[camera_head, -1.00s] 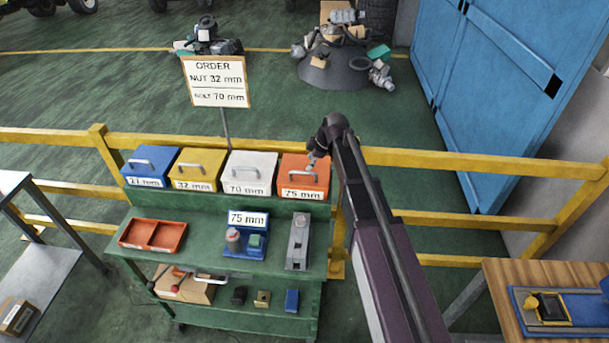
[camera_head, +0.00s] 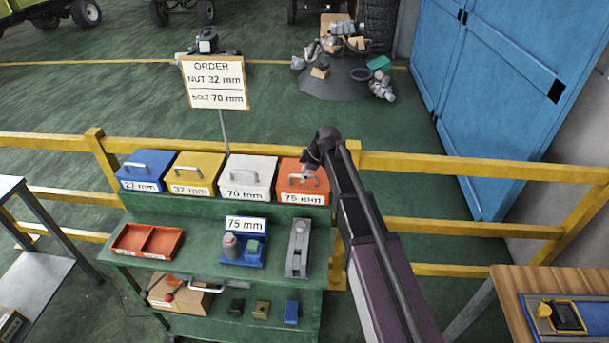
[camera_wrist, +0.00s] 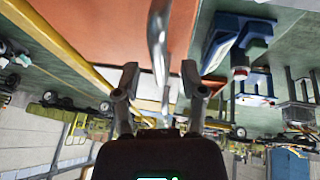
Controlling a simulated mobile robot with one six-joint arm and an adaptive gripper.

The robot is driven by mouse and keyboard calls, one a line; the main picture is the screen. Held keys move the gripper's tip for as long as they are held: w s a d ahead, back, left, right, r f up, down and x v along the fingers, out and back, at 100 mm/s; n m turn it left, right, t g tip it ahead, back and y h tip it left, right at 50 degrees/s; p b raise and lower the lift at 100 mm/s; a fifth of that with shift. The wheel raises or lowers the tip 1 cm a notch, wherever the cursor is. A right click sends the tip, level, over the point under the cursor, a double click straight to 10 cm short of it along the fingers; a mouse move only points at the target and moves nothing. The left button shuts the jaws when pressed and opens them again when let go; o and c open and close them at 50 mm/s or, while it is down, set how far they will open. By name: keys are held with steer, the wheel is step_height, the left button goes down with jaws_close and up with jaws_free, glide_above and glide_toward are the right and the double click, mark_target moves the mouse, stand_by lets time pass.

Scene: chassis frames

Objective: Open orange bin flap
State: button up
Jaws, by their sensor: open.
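The orange bin (camera_head: 289,181), labelled 75 mm, stands at the right end of the bin row in the head view. Its flap looks closed and carries a grey handle (camera_head: 303,176). My gripper (camera_head: 312,167) is over the flap at the handle, partly hidden by my arm. In the wrist view my gripper (camera_wrist: 160,76) is open, with a finger on each side of the metal handle (camera_wrist: 158,35). The orange flap (camera_wrist: 120,45) fills the view behind it. I cannot tell whether a finger touches the handle.
White (camera_head: 247,176), yellow (camera_head: 194,172) and blue (camera_head: 146,170) bins stand left of the orange one on the green cart (camera_head: 205,228). A yellow rail (camera_head: 450,166) runs behind. An order sign (camera_head: 214,82) rises behind the bins.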

jaws_close()
steer(key=shift+a+r, duration=0.2)
